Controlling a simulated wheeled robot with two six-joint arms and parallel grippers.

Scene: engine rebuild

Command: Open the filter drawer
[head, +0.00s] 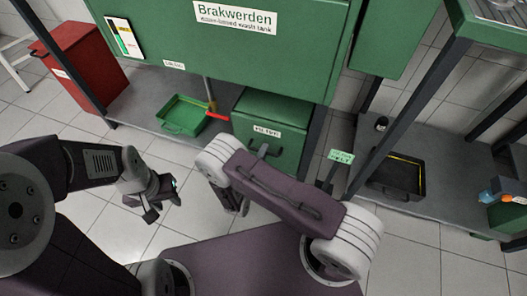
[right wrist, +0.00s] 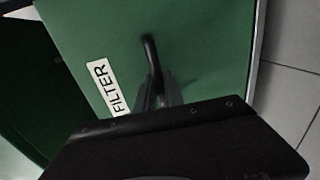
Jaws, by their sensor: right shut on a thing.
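The filter drawer (head: 287,152) is a green box front under the green wash tank, with a white FILTER label and a dark bar handle (head: 262,150). In the right wrist view the drawer front (right wrist: 205,60) fills the middle, with the handle (right wrist: 151,55) standing out from it. My right gripper (right wrist: 158,92) is shut on the lower part of the handle. In the head view my right arm hides most of that gripper. Whether the drawer sits out from its housing is hard to tell. My left gripper (head: 162,206) is apart from the drawer, over the floor, its fingers apart and empty.
The wash tank (head: 190,42) overhangs the drawer. A green tray (head: 183,116) and a red-handled tool (head: 213,110) are on the grey shelf to the left. A red bin (head: 78,65) stands further left. A black tray (head: 398,176) lies to the right. Tiled floor is clear in front.

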